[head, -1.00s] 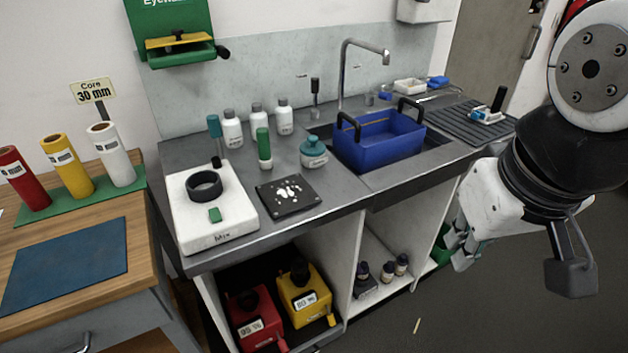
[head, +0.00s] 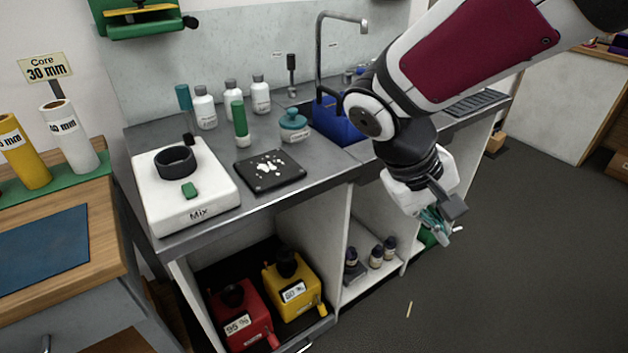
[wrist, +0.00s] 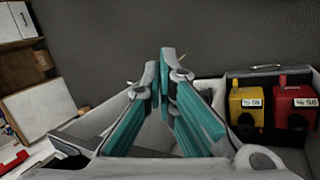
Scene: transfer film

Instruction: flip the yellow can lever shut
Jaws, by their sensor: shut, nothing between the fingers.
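The yellow can (head: 290,286) stands in the black tray on the lower shelf under the bench, with a white label and a dark cap. Its small yellow lever (head: 321,311) sticks out low at the front right corner; its exact angle is hard to tell. The yellow can also shows at the right of the wrist view (wrist: 245,102). My gripper (head: 447,235) is in front of the bench, right of the can and well apart from it. In the wrist view its teal fingers (wrist: 166,75) come together at the tips, shut and empty.
A red can (head: 240,315) stands left of the yellow one in the same tray. A white divider (head: 327,235) separates them from small dark bottles (head: 376,256). The floor (head: 480,290) in front is mostly clear, with one small yellowish piece (head: 409,309) on it.

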